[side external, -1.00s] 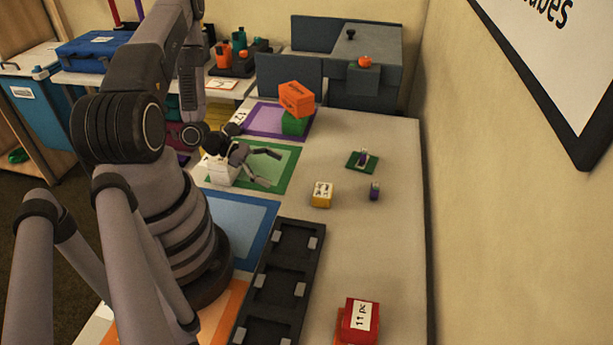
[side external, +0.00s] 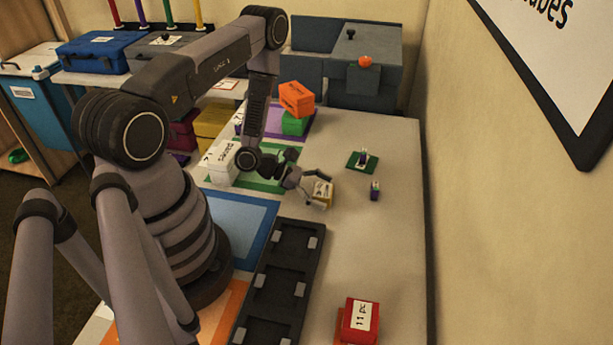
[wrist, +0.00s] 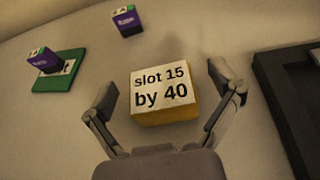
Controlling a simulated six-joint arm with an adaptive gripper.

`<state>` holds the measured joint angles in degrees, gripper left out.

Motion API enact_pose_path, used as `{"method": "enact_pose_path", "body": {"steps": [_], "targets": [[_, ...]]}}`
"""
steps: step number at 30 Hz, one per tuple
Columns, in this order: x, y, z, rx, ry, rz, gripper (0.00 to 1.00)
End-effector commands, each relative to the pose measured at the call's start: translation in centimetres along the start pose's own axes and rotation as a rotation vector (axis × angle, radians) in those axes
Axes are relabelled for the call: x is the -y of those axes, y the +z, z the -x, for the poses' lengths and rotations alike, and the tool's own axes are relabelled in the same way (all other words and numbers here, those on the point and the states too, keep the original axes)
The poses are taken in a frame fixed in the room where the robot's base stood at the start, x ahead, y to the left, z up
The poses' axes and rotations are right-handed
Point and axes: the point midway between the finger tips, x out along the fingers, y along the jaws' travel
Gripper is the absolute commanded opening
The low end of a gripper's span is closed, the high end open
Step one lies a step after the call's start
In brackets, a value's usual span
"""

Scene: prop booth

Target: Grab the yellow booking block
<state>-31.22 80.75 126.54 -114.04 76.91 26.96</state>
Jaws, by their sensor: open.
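The yellow booking block (side external: 322,194) sits on the pale table, and its white top label reads "slot 15 by 40" in the wrist view (wrist: 163,92). My gripper (side external: 318,190) is at the block in the side view, coming from the left and partly covering it. In the wrist view my gripper (wrist: 162,92) is open, with one finger on each side of the block. A gap shows between the block and each finger, wider on the right.
A small purple block (side external: 375,191) stands right of the yellow block. Another purple block is on a green pad (side external: 351,164) behind. A dark tray (side external: 257,262) lies in front-left, a red block (side external: 362,321) at front right. An orange box (side external: 296,98) rests on a green one.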

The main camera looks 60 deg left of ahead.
Motion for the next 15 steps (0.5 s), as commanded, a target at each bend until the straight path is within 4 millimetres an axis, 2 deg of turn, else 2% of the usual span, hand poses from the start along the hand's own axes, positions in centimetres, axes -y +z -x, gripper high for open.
{"method": "enact_pose_path", "body": {"steps": [3,9,15], "targets": [[0.01,0.00,-0.63,0.000,0.000,0.001,0.90],[-0.02,0.01,-0.61,0.001,0.001,0.001,0.89],[-0.02,0.01,-0.59,0.001,0.001,0.001,0.63]]}}
